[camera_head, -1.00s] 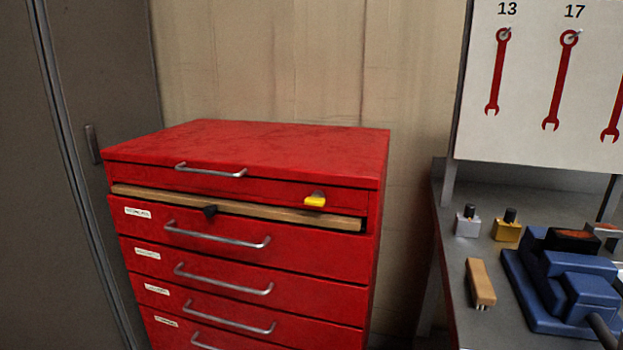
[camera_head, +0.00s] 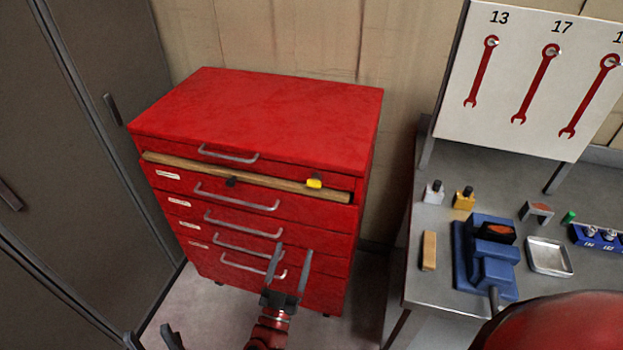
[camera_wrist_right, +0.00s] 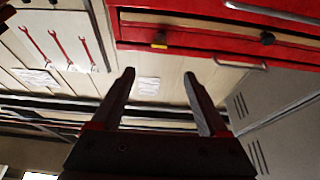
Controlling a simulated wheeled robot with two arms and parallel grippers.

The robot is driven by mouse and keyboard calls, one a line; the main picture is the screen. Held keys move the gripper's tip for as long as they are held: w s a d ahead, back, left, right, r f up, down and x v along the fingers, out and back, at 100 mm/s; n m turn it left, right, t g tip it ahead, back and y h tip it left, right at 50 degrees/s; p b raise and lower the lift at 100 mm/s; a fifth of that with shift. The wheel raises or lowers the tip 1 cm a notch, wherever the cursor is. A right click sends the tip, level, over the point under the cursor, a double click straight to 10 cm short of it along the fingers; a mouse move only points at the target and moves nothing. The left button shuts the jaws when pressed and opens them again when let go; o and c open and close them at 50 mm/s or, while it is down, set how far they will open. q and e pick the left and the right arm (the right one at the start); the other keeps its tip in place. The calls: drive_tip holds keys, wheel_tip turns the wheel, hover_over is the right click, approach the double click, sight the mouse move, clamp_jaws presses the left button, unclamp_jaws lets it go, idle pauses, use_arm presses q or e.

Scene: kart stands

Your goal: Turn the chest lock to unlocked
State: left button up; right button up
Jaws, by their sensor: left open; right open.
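The red tool chest (camera_head: 270,105) stands left of the workbench. Its lock is a small yellow tab (camera_head: 314,183) at the right of its upper front, by a wooden strip (camera_head: 260,178). In the right wrist view the yellow tab (camera_wrist_right: 159,45) shows on the chest front. My right gripper (camera_head: 293,250) is open and empty, in front of the lower drawers, below and left of the tab. Its two fingers (camera_wrist_right: 160,85) are spread apart. My left gripper (camera_head: 149,334) is open at the lower left edge, mostly cut off by the frame.
A black knob (camera_head: 231,182) sits on the wooden strip. Several drawer handles stick out below. A grey locker (camera_head: 60,130) stands at the left. The workbench (camera_head: 440,285) at the right holds a blue vise (camera_head: 485,255) and small items. Free floor lies between chest and bench.

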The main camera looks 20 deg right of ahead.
sight(314, 184)
drive_tip(key=p+x, duration=0.3)
drive_tip(key=x, duration=1.4)
drive_tip(key=shift+f, duration=0.1)
clamp_jaws()
